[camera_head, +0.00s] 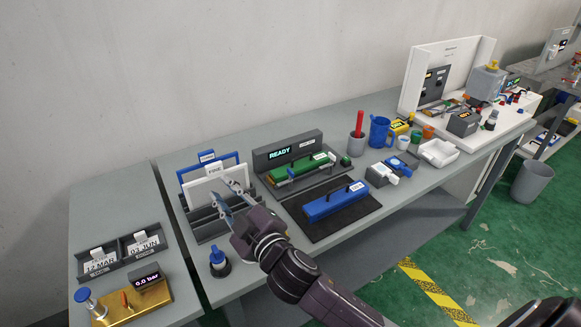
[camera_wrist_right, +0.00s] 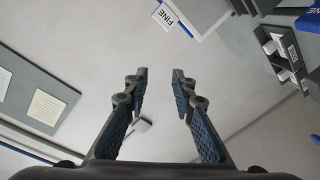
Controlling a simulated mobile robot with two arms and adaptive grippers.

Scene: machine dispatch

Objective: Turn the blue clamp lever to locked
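I cannot clearly make out a clamp lever or its position. A green bar (camera_head: 302,167) lies in the dark fixture marked READY (camera_head: 280,154). My right gripper (camera_head: 224,194) is above the table, in front of the white FINE card (camera_head: 203,186). In the right wrist view its fingers (camera_wrist_right: 158,85) are apart with nothing between them. My left gripper is out of view.
A grey slotted rack (camera_head: 206,226) holds the cards. A blue-topped knob (camera_head: 217,257) stands near the front edge. Date trays (camera_head: 118,257) and a brass block with a gauge (camera_head: 130,303) are left.

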